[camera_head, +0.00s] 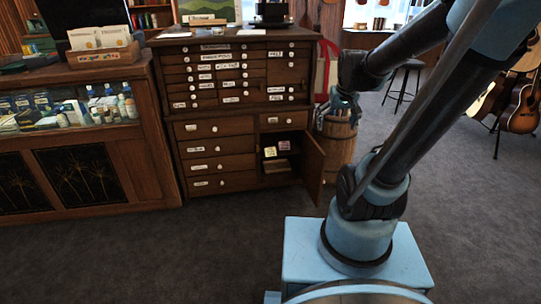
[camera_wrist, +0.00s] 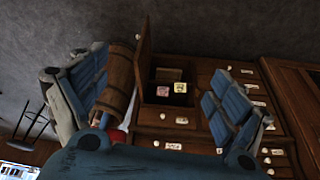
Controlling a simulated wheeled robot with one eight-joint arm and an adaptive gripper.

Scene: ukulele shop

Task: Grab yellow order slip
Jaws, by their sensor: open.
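The yellow order slip (camera_head: 270,152) is a small square inside the open lower-right compartment of the wooden cabinet (camera_head: 222,182). A pinkish slip (camera_head: 284,145) is beside it. In the wrist view the yellow slip (camera_wrist: 180,88) and the pinkish slip (camera_wrist: 163,88) both show in the compartment, between my fingers in the picture but some way off. My gripper (camera_head: 343,103) is above the wooden barrel, to the right of and higher than the compartment. The wrist view shows my gripper (camera_wrist: 152,76) open, its two blue fingers wide apart and empty.
The compartment's door (camera_head: 313,168) stands open, swung outward on the right. A wooden barrel (camera_head: 338,142) stands right of the cabinet. A glass-fronted counter (camera_head: 80,162) is at left. A stool (camera_head: 404,84) and guitars (camera_head: 522,108) are at right. The front floor is clear.

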